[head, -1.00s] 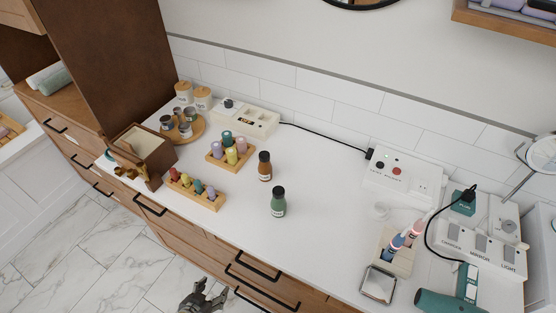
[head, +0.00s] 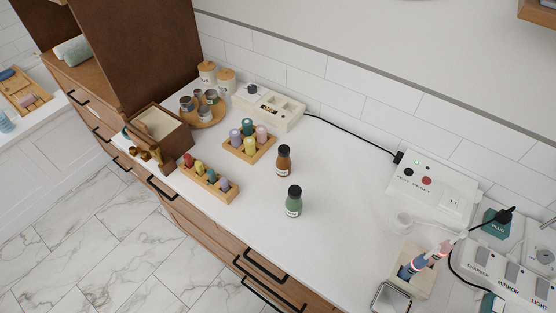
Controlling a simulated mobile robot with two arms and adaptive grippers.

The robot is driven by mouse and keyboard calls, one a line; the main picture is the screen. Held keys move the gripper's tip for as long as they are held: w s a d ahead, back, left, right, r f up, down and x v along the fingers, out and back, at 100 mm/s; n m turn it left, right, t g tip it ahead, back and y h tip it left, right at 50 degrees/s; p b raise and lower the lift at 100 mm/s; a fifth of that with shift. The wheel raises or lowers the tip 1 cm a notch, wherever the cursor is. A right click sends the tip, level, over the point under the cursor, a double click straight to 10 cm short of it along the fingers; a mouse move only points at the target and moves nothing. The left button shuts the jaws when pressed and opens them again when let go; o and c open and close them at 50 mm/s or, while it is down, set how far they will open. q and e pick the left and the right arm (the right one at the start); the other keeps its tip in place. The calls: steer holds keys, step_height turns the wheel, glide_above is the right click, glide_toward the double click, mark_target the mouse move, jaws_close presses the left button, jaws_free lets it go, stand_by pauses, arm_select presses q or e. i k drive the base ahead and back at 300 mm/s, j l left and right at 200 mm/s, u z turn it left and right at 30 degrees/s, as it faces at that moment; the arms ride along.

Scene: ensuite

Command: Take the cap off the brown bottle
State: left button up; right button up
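The brown bottle (head: 284,165) stands upright on the white countertop, near the middle of the head view. Its black cap (head: 284,150) is on top of it. A green bottle (head: 293,205) with a black cap stands in front of it and slightly to the right, apart from it. Neither of my grippers shows in the head view now.
Wooden racks with colored pegs (head: 249,146) (head: 209,184) stand left of the bottles. A wooden box (head: 160,137) and a round tray with small jars (head: 205,117) are farther left. A white switch box (head: 433,187) and toothbrush holder (head: 413,268) are right. The counter between is clear.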

mark_target(283, 165)
steer(key=j+z, duration=0.25)
steer(key=j, duration=0.2)
steer(key=k+j+z, duration=0.1)
steer(key=j+z, duration=0.15)
steer(key=j, duration=0.15)
steer(key=k+j+z, duration=0.25)
steer(key=j, duration=0.2)
steer(key=i, duration=0.1)
